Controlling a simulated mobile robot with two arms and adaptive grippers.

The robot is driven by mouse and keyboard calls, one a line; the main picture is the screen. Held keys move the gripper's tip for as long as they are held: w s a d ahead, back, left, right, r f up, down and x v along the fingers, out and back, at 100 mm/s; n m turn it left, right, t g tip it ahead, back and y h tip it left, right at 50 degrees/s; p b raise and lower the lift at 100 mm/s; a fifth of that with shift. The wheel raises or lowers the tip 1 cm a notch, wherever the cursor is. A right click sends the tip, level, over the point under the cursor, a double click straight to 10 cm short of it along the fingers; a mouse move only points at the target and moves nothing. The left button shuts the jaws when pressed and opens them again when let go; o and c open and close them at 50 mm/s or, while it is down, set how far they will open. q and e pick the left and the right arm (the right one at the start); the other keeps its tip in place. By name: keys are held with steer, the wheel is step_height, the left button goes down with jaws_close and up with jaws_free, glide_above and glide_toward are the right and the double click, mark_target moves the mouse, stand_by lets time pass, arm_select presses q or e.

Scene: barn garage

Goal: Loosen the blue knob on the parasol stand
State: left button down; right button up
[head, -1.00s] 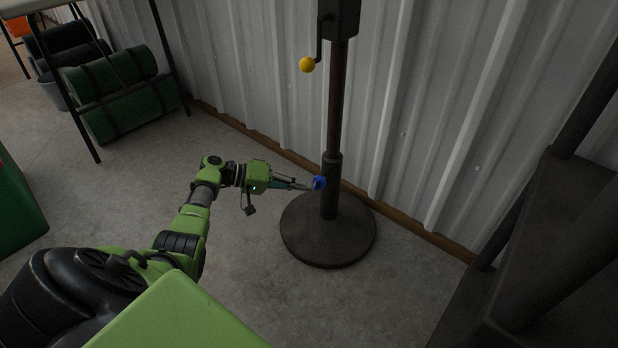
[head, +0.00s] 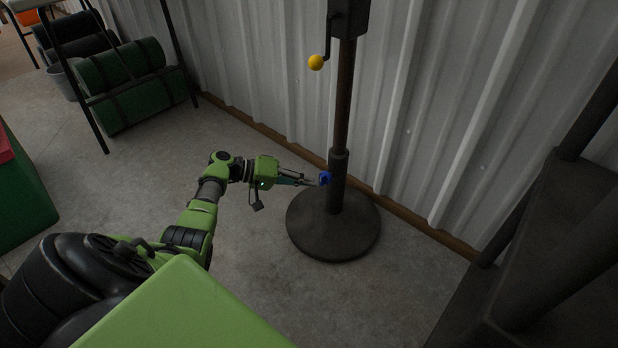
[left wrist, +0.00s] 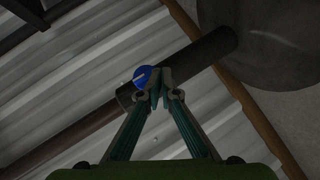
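The parasol stand (head: 340,110) is a dark upright pole on a round base (head: 333,232) beside the metal wall. The blue knob (head: 325,179) sits on the left side of its lower sleeve; the left wrist view shows it with a pale line on its face (left wrist: 143,75). My left gripper (head: 315,181) reaches it from the left. Its fingertips (left wrist: 158,93) are close together at the knob, partly overlapping it in the picture. Whether they clamp it cannot be told. My right gripper is out of view.
A crank with a yellow ball (head: 316,62) hangs higher on the pole. Dark metal steps or framing (head: 545,235) stand at the right. The concrete floor left of the base is clear.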

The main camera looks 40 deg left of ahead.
arm_select(q)
steer(key=v, duration=1.2)
steer(key=shift+d, duration=0.15)
